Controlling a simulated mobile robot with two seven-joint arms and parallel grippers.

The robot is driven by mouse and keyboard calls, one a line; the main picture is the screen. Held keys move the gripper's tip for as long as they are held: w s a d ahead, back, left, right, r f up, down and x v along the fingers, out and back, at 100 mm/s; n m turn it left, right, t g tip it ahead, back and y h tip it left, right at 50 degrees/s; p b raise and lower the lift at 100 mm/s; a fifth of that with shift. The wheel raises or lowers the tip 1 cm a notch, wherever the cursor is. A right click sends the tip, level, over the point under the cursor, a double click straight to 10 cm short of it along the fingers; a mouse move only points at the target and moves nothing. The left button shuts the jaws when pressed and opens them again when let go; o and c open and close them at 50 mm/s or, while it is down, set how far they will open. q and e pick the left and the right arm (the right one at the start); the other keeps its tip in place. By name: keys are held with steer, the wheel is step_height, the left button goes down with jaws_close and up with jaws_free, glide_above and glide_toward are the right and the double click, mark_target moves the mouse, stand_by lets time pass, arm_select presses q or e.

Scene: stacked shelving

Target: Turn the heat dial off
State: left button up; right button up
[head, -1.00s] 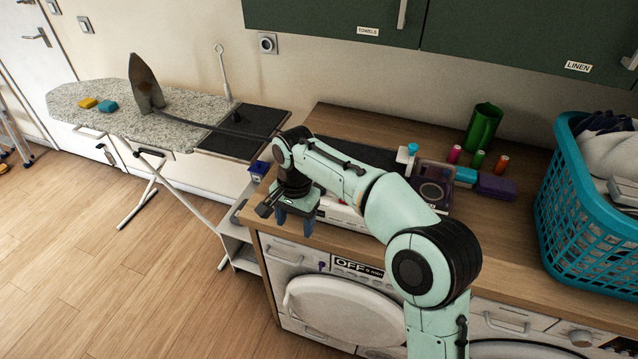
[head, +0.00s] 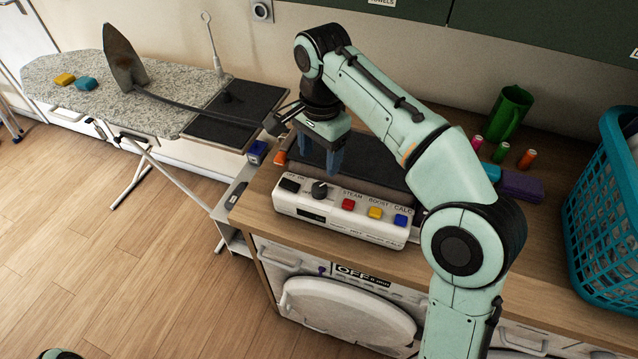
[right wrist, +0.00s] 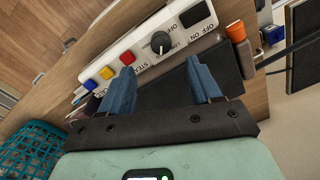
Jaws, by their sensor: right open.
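The heat dial (head: 320,190) is a round black knob with a pale pointer mark on a white control panel (head: 340,222). It also shows in the right wrist view (right wrist: 159,42), beside the printed OFF mark. My right gripper (head: 321,160) is open and empty, its blue fingers above and just behind the dial. In the right wrist view the two fingertips (right wrist: 163,66) are spread on either side of the dial's line, apart from it. My left gripper is not in view.
The panel also has a black ON/OFF switch (head: 290,185) and red (head: 348,205), yellow (head: 376,213) and blue (head: 401,220) buttons. A teal basket (head: 605,215) stands at right. The ironing board (head: 100,90) and iron (head: 124,58) are at left.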

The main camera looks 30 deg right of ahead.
mark_target(319, 187)
steer(key=f+b, duration=0.2)
steer(key=f, duration=0.8)
steer(key=shift+w+b, duration=0.2)
steer(key=shift+b, duration=0.1)
steer(key=shift+c, duration=0.3)
steer(key=c, duration=1)
